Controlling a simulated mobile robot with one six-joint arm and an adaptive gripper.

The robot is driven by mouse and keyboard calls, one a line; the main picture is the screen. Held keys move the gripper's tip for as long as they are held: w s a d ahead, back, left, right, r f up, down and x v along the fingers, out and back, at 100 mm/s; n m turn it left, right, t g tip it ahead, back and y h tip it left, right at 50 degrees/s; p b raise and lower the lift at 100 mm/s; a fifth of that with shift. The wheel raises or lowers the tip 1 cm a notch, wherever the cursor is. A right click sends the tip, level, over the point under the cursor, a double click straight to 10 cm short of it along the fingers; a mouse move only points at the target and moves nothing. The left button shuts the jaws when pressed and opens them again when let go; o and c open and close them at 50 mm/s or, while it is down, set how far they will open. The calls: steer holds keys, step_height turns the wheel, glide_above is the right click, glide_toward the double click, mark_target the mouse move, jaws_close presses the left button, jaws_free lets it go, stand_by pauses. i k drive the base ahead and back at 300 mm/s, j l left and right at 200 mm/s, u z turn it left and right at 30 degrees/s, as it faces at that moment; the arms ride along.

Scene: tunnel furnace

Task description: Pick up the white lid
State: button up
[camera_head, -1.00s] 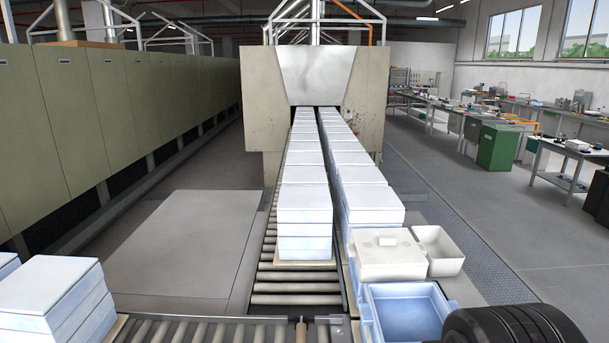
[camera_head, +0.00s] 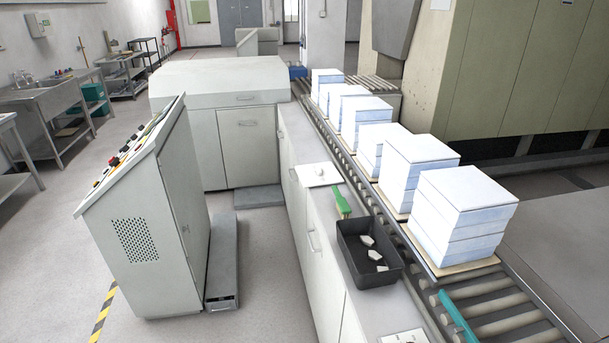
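A flat white square piece (camera_head: 318,174) with a small raised spot lies on the light grey counter (camera_head: 325,215), left of the roller conveyor. It may be a white lid, but it is too small to tell. Stacks of white and pale blue boxes stand on the conveyor; the nearest stack (camera_head: 462,215) has a flat white top. My gripper is not in view.
A black tray (camera_head: 360,272) with several white pieces and a green-handled brush (camera_head: 342,204) sit on the counter. A sloped control console (camera_head: 150,215) stands at left. The roller conveyor (camera_head: 490,305) runs along the right. Floor is free at lower left.

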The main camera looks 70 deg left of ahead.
mark_target(321, 174)
steer(key=u, duration=2.35)
steer(key=i+j+z, duration=0.45)
steer(key=i+j, duration=0.8)
steer(key=i, duration=0.55)
steer(key=i+j+z, duration=0.4)
steer(key=i+j, duration=1.15)
steer(key=j, duration=0.25)
